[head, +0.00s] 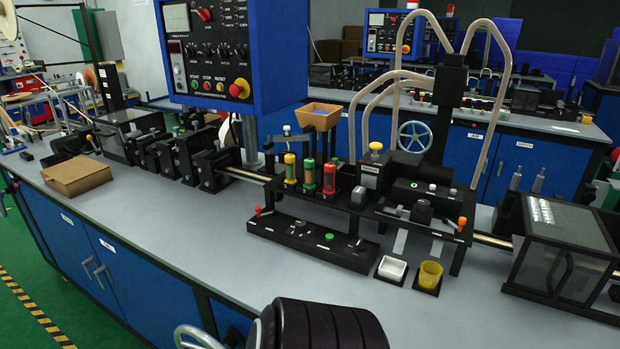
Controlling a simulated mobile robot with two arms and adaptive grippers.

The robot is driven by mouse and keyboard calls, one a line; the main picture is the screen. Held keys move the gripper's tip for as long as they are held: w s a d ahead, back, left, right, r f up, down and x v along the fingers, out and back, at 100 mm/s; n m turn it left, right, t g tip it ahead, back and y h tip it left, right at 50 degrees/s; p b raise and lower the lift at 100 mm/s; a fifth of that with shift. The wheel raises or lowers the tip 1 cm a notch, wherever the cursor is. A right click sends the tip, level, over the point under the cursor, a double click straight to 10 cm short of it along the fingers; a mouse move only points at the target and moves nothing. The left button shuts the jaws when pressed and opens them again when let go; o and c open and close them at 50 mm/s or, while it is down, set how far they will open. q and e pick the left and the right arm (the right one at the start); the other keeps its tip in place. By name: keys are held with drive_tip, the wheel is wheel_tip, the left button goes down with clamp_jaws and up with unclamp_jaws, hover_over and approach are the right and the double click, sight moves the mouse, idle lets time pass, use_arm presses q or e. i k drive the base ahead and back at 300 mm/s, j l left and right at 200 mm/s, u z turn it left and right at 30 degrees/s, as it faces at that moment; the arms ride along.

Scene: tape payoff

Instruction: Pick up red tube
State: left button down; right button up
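The red tube (329,179) stands upright at the right end of a row of three small tubes on the black fixture in the middle of the bench. It has red ends and some green in its middle. Left of it stands a tube with green ends and a red middle (309,175). At the left end of the row stands a yellow tube (290,168). Neither of my grippers shows in the head view, and nothing is seen touching the tubes.
A blue control panel (262,45) hangs behind, up and left. A black box with a yellow knob (375,162) stands right of the tubes. A cardboard box (77,175) lies left. The bench's front left is clear.

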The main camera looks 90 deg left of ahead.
sight(328, 168)
drive_tip(key=u, duration=2.65)
